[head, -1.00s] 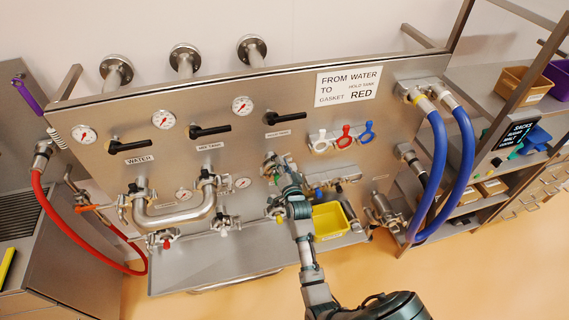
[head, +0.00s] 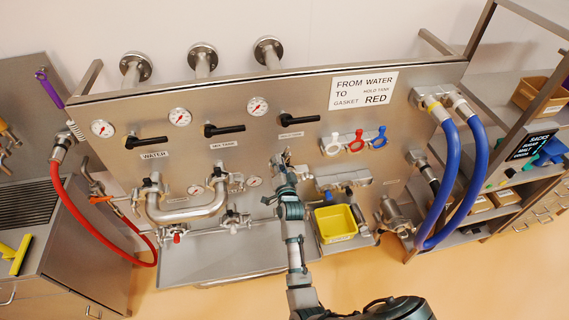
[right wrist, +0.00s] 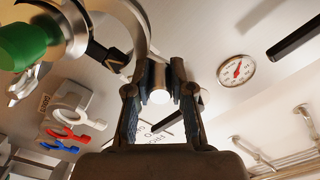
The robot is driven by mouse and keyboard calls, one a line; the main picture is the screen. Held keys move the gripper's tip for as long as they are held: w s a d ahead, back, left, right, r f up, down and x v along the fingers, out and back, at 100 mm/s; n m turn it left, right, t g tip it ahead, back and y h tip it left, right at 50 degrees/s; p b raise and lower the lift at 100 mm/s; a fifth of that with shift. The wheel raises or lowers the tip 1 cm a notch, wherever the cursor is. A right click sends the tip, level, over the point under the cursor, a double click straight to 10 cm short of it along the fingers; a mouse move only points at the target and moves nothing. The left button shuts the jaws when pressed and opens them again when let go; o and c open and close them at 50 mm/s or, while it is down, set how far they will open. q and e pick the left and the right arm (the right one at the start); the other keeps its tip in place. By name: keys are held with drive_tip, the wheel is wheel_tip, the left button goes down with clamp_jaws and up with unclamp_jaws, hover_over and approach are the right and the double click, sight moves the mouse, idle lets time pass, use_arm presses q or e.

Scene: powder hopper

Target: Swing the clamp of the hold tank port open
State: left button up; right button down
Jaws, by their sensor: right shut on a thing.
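The steel panel (head: 240,150) carries the hold tank port below the third black-handled valve (head: 298,120). My right gripper (head: 284,165) is up against the panel at that port and mostly covers it. In the right wrist view its two fingers (right wrist: 158,88) are shut on a small steel piece with a bright round end (right wrist: 160,97), which looks like part of the clamp. A curved steel band (right wrist: 140,25) and a green-ended fitting (right wrist: 25,45) show just beyond, at the upper left. How far the clamp is open cannot be told. My left gripper is not in view.
A steel U-bend (head: 188,211) is on the panel to the left. Red, white and blue gaskets (head: 355,143) hang to the right, above a yellow bin (head: 336,222). Blue hoses (head: 447,180) loop down at the right, a red hose (head: 75,220) at the left.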

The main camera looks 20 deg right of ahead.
drive_tip(key=shift+w+a, duration=0.1)
drive_tip(key=shift+a, duration=0.2)
drive_tip(key=shift+w+a, duration=0.2)
drive_tip(key=shift+a, duration=0.7)
drive_tip(key=shift+w+a, duration=0.15)
drive_tip(key=shift+a, duration=0.9)
drive_tip(key=shift+w+a+f, duration=0.1)
drive_tip(key=shift+a+f, duration=0.3)
drive_tip(key=shift+a, duration=0.45)
drive_tip(key=shift+w+a+f, duration=0.1)
drive_tip(key=shift+a+f, duration=0.25)
drive_tip(key=shift+a, duration=0.45)
drive_tip(key=c, duration=1)
unclamp_jaws()
drive_tip(key=shift+f, duration=0.1)
drive_tip(key=shift+c, duration=0.2)
drive_tip(key=shift+w+f, duration=0.1)
drive_tip(key=shift+w, duration=0.1)
